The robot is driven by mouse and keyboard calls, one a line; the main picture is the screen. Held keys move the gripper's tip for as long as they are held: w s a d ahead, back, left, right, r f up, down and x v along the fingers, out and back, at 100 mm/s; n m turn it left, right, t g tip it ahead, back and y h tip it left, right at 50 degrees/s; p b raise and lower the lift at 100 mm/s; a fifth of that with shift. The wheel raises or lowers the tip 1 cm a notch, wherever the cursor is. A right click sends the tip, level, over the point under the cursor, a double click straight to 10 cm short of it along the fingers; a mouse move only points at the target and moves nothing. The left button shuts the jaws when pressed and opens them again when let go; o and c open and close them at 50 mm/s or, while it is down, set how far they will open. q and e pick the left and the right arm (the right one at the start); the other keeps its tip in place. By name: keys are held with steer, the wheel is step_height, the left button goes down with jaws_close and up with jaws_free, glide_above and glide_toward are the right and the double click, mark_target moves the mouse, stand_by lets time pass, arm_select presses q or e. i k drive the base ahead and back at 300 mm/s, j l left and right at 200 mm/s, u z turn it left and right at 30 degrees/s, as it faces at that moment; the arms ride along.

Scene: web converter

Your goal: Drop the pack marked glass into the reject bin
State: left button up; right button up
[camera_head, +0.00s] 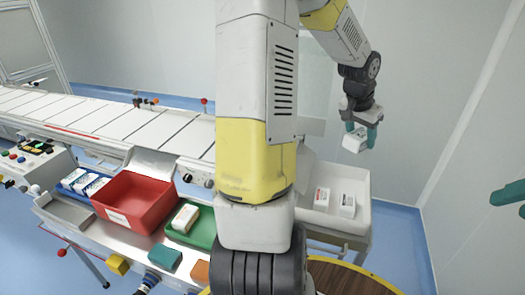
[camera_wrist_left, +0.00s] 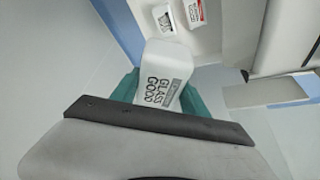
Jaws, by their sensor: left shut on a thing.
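My left gripper (camera_head: 361,131) is shut on a white pack (camera_head: 354,141), held in the air at the upper right, beyond and above a white bin (camera_head: 362,187). In the left wrist view the pack (camera_wrist_left: 164,75) sits between the teal fingers, and its dark print seems to read "GLASS" and "GOOD". The white bin holds two white packs, one with red marks (camera_head: 322,198) and one with dark marks (camera_head: 347,205). A red bin (camera_head: 126,192) with a white label too small to read stands on the bench at left. My right gripper (camera_head: 510,194) shows only teal fingertips at the right edge.
A green tray (camera_head: 204,229) with a white pack (camera_head: 185,217) and a blue tray (camera_head: 70,184) with packs flank the red bin. A conveyor (camera_head: 110,118) runs behind them. My arm hides the middle. Floor (camera_head: 405,240) right of the white bin is clear.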

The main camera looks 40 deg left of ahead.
mark_target(136, 211)
steer(key=l+u, duration=0.1)
steer(key=u, duration=0.3)
steer(key=l+u, duration=0.1)
steer(key=u, duration=0.25)
steer(key=k+l+u, duration=0.1)
steer(key=u, duration=0.3)
steer(key=j+u, duration=0.15)
steer(key=u, duration=0.3)
steer(key=i+j+u, duration=0.1)
steer(key=u, duration=0.4)
steer(key=i+j+u, duration=0.1)
steer(key=u, duration=0.35)
steer(key=j+z, duration=0.2)
steer(key=z, duration=0.3)
steer(key=j+z, duration=0.2)
steer(key=z, duration=0.3)
steer(key=i, duration=0.05)
